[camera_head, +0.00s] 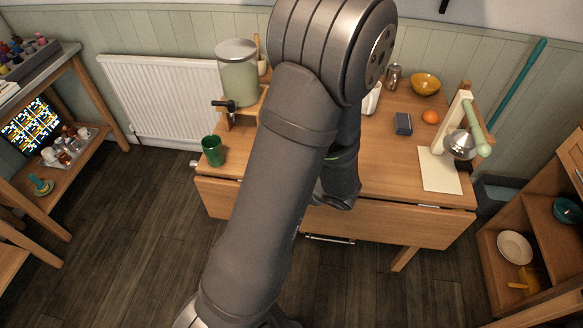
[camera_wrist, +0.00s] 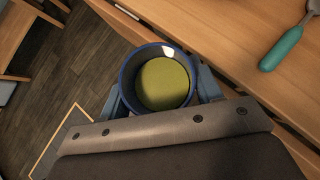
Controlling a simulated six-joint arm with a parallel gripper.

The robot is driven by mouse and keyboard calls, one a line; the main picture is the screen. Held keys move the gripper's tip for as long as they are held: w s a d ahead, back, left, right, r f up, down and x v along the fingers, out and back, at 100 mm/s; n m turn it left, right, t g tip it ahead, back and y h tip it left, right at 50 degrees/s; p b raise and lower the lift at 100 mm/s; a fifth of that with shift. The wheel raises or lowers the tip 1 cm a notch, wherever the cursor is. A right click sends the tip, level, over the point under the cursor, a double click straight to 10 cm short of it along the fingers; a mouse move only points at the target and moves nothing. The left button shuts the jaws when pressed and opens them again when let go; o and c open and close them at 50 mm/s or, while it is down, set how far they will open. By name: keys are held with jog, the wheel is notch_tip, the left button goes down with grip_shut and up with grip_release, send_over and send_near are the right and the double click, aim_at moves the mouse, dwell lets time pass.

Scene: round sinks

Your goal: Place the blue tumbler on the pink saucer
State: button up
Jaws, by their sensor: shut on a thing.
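The blue tumbler (camera_wrist: 127,72) shows from above in the wrist view, between the two fingers of my gripper (camera_wrist: 162,88). My gripper is shut on it. A yellow-green round area fills much of its inside; I cannot tell whether this is its bottom or something in it. The tumbler appears beside the wooden table edge, with the floor showing on its left. In the head view my arm hides the gripper and the tumbler. I see no pink saucer in either view.
The wooden table (camera_head: 400,208) bears a green cup (camera_head: 212,151), a drink dispenser (camera_head: 238,75), a dark blue box (camera_head: 403,123), an orange (camera_head: 430,117), a yellow bowl (camera_head: 425,84) and a cream stand (camera_head: 440,170). A teal-handled utensil (camera_wrist: 283,48) lies on wood. A pale plate (camera_head: 514,247) is on the right shelf.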

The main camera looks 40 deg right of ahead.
jog(key=w+d+r, duration=0.5)
jog(key=d, duration=0.3)
jog(key=w+d+r, duration=0.5)
jog(key=d, duration=0.3)
jog(key=shift+m, duration=0.3)
jog(key=shift+a+x, duration=0.45)
jog(key=shift+x, duration=2.15)
jog(key=shift+a+x, duration=0.4)
jog(key=shift+x, duration=2.15)
jog(key=shift+a+x, duration=0.45)
jog(key=shift+x, duration=2.15)
jog(key=o, duration=1.1)
jog(key=shift+f, duration=0.1)
